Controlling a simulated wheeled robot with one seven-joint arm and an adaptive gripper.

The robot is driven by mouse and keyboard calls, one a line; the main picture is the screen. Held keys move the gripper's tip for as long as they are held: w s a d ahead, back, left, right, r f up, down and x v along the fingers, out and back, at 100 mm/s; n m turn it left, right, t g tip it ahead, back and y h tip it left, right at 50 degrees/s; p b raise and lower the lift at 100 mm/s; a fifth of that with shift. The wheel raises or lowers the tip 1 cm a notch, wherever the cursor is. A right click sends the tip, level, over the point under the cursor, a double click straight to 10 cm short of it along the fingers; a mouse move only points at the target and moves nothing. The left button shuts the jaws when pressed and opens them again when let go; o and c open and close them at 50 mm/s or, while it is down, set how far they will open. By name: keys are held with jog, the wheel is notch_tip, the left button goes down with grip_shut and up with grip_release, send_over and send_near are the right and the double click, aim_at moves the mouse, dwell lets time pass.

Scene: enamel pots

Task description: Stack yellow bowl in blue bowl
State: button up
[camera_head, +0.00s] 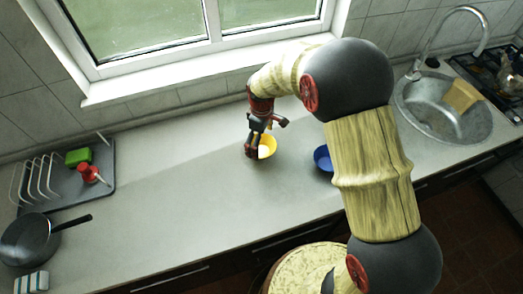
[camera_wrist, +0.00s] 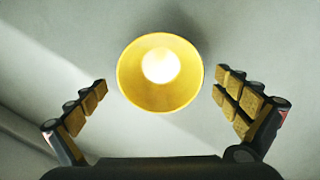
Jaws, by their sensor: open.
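The yellow bowl (camera_head: 267,146) stands upright on the grey counter in the head view, partly hidden by my gripper. In the wrist view the yellow bowl (camera_wrist: 160,72) is seen from above, with a bright spot of light inside it. My gripper (camera_head: 262,150) points down over the bowl. In the wrist view my gripper (camera_wrist: 166,105) is open and empty, with one padded finger to each side and the bowl ahead between them, not touched by either. The blue bowl (camera_head: 322,158) sits on the counter to the right, its right part hidden behind my arm.
A dish rack (camera_head: 65,180) with a green sponge (camera_head: 78,157) and a red-topped bottle (camera_head: 90,173) stands at the left. A dark pan (camera_head: 32,240) lies in front of it. The sink (camera_head: 440,112) is at the right. The counter's middle left is clear.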

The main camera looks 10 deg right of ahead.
aim_at(262, 149)
notch_tip(262, 149, down, 2)
jog(key=shift+f, duration=0.2)
jog(key=shift+c, duration=0.3)
jog(key=c, duration=1.3)
jog(key=shift+r, duration=0.15)
jog(key=shift+c, duration=0.2)
